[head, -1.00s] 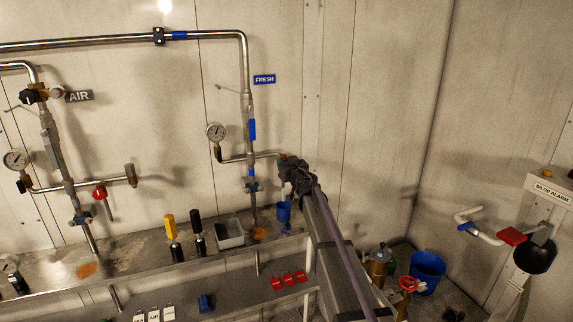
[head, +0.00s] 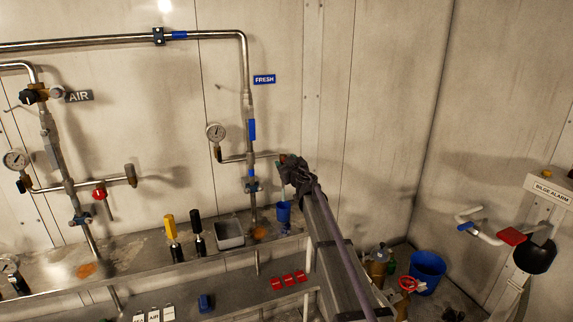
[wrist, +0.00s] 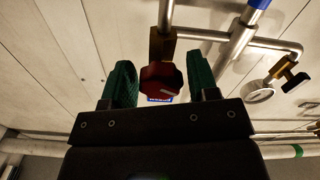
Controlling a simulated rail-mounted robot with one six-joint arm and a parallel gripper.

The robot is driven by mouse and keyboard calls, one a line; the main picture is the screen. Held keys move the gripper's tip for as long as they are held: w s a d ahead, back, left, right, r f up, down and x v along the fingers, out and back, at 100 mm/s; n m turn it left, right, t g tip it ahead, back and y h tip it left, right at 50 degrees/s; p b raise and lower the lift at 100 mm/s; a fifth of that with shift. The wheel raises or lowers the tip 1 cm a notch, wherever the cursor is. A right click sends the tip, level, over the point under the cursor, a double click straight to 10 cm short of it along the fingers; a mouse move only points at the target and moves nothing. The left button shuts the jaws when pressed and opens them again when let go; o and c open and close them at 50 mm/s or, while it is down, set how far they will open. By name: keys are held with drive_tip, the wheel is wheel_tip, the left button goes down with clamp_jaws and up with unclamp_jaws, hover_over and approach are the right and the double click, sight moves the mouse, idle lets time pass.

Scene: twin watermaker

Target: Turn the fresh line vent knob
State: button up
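My gripper (wrist: 160,82) is open, with its two green-padded fingers on either side of a red knob (wrist: 160,78) in the wrist view. Gaps show between the knob and both fingers. The knob sits on a brass fitting (wrist: 162,45) at the end of a steel pipe. In the head view my gripper (head: 284,160) is at the right end of the side branch of the fresh line (head: 249,105), below the blue FRESH sign (head: 264,79). There, my gripper and arm mostly hide the knob.
A pressure gauge (head: 216,132) and a blue-handled valve (head: 252,186) are left of my gripper.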

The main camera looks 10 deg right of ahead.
drive_tip(key=shift+o, duration=0.8)
drive_tip(key=v, duration=1.1)
drive_tip(key=shift+w, duration=0.1)
